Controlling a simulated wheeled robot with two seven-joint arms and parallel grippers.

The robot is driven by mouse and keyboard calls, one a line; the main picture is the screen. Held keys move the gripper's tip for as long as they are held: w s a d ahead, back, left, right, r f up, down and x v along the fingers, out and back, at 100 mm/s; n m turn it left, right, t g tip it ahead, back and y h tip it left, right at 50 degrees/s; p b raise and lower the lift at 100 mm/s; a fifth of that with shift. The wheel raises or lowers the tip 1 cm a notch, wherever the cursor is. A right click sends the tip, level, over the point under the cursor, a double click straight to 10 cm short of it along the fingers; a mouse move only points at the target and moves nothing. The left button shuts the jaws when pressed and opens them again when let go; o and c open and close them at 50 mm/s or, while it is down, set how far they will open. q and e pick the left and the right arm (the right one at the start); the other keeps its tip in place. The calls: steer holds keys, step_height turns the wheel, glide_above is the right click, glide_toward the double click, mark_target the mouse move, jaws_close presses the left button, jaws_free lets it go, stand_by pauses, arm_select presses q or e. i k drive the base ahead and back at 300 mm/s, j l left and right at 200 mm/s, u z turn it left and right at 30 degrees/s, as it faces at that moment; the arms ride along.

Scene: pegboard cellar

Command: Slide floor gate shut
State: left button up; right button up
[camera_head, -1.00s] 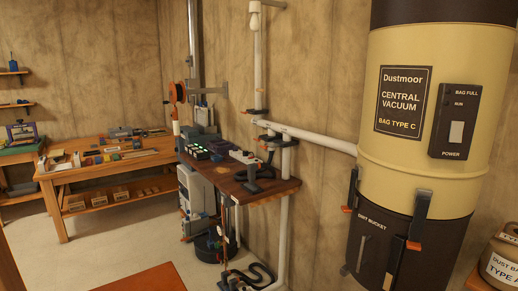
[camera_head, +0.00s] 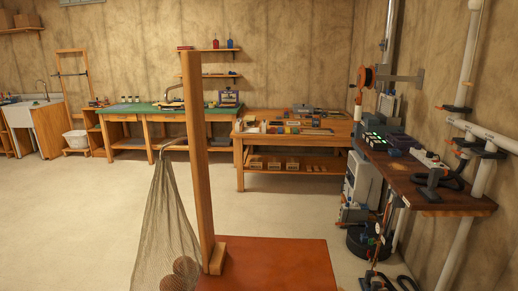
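Neither of my grippers is in view. White vacuum pipe (camera_head: 490,138) runs along the right wall, with orange-and-black fittings on it, one on the upper riser (camera_head: 455,109) and others by the side bench. Low at the right, near the floor, a dark fitting with orange parts (camera_head: 376,281) sits by a black hose (camera_head: 406,284). I cannot tell whether it is the floor gate, or whether any gate is open or shut. The bottom edge of the picture cuts this area off.
A dark wooden side bench (camera_head: 430,203) with devices juts from the right wall. A red-brown tabletop (camera_head: 285,262) with a wooden post (camera_head: 197,130) and hanging net (camera_head: 167,220) fills the near middle. Workbenches (camera_head: 290,142) line the back. Pale floor (camera_head: 80,220) is clear at left.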

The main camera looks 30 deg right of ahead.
mark_target(460, 153)
steer(key=i+j+u, duration=0.2)
steer(key=j, duration=0.2)
steer(key=j+u, duration=0.15)
steer(key=j, duration=0.25)
steer(key=i+j+u, duration=0.2)
steer(key=j, duration=0.15)
steer(key=i+j+u, duration=0.2)
steer(key=j, duration=0.15)
steer(key=i+j+u, duration=0.15)
steer(key=j, duration=0.2)
steer(key=i+j+z, duration=0.2)
steer(key=i, duration=0.3)
steer(key=i+j+z, duration=0.2)
steer(key=i, duration=0.35)
steer(key=i+l+z, duration=0.15)
steer(key=i+z, duration=1.25)
steer(key=i, duration=0.75)
steer(key=i+z, duration=0.2)
steer(key=i, duration=0.65)
steer(key=i+z, duration=0.75)
steer(key=i+j+z, duration=0.35)
steer(key=i+l+z, duration=0.25)
steer(key=i+z, duration=0.75)
steer(key=i+j+z, duration=0.1)
steer(key=i+z, duration=0.4)
